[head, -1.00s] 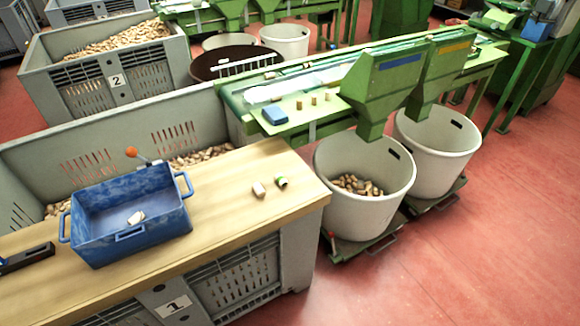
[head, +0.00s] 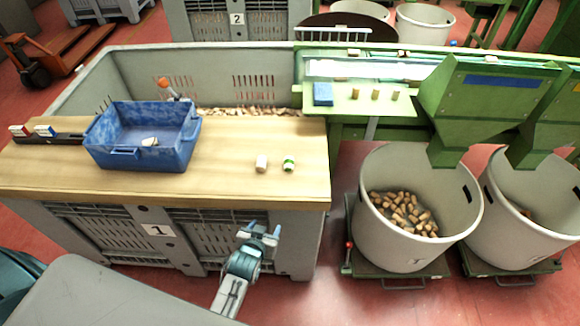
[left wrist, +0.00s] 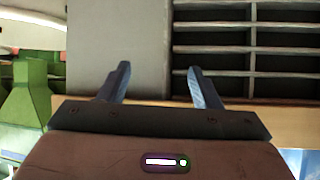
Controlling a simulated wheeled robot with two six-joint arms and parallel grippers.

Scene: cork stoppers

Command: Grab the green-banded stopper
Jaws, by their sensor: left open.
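The green-banded stopper (head: 288,165) stands on the wooden table top (head: 225,185), near its right end, in the head view. A plain pale cork stopper (head: 262,162) stands just to its left, a small gap apart. My left gripper (head: 263,229) is open and empty, in front of the table and below its front edge. It is well short of the green-banded stopper. In the left wrist view its two fingers (left wrist: 158,85) are apart with nothing between them, facing the grey crate side. The stopper is not visible in the left wrist view. My right gripper is not in view.
A blue tray (head: 105,152) with a pale piece inside stands left of the stoppers. The table's front edge lies between my left gripper and the stoppers. A white bin (head: 385,240) holding corks stands right of the table. Table around the stoppers is clear.

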